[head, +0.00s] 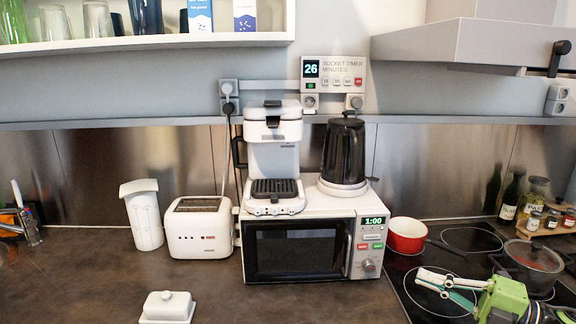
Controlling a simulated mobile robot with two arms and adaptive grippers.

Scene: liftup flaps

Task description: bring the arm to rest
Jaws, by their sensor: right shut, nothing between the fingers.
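My right gripper (422,279) shows at the lower right, with a green body and pale fingers pointing left. It is shut and empty, above the dark cooktop (397,277). It is in front of the red pot and left of the dark lidded pot. My left gripper is not in view.
A white microwave (296,250) carries a coffee machine (275,160) and a black kettle (344,150). A red pot (406,236) and a lidded pot (530,262) stand on the cooktop. A range hood (470,45) overhangs the right.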

